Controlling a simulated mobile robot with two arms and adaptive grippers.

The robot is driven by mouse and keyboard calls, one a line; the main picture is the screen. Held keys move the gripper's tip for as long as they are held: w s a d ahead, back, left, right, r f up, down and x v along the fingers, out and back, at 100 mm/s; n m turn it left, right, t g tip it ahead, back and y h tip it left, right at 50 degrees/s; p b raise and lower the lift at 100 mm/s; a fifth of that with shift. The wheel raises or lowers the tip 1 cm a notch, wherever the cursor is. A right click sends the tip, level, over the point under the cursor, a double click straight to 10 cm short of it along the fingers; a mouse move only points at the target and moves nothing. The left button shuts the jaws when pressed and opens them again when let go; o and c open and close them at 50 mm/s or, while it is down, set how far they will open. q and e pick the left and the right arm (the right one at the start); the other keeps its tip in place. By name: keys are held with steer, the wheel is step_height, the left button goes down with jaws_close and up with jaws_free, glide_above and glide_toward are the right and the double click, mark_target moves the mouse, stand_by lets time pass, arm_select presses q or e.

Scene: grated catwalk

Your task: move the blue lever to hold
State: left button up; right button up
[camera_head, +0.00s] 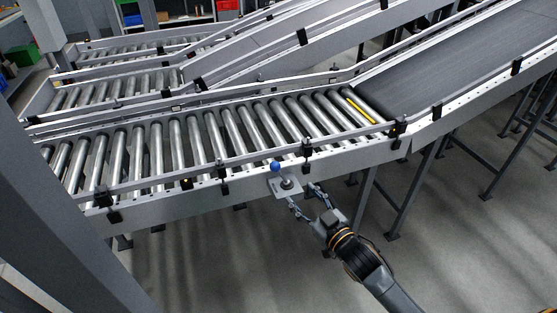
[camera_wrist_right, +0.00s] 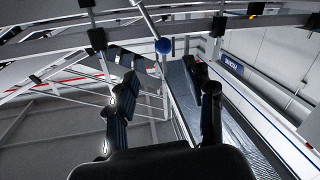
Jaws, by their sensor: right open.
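The blue lever (camera_head: 275,167) has a round blue knob and stands on a small light plate (camera_head: 291,192) at the front side of the roller conveyor. My right gripper (camera_head: 304,203) is open at the plate, its fingers apart on either side of it, just below and to the right of the knob. In the right wrist view the blue knob (camera_wrist_right: 163,46) shows beyond and above the gap between the open fingers (camera_wrist_right: 168,92). No contact with the lever shows. Any hold marking is too small to read. My left gripper is not in view.
The roller conveyor (camera_head: 157,147) runs behind the lever, with a dark belt conveyor (camera_head: 440,62) joining at right. Black brackets (camera_head: 307,148) stick out along the near rail. Grey support legs (camera_head: 368,190) stand right of the lever. The floor in front is clear.

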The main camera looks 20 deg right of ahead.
mark_target(278, 170)
steer(key=x, duration=0.8)
steer(key=r+x, duration=0.1)
steer(key=x, duration=0.4)
steer(key=shift+a+p, duration=0.35)
steer(key=shift+a, duration=0.05)
steer(key=shift+w, duration=0.4)
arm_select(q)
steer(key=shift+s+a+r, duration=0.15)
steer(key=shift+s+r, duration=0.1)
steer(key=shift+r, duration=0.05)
arm_select(e)
jaws_close()
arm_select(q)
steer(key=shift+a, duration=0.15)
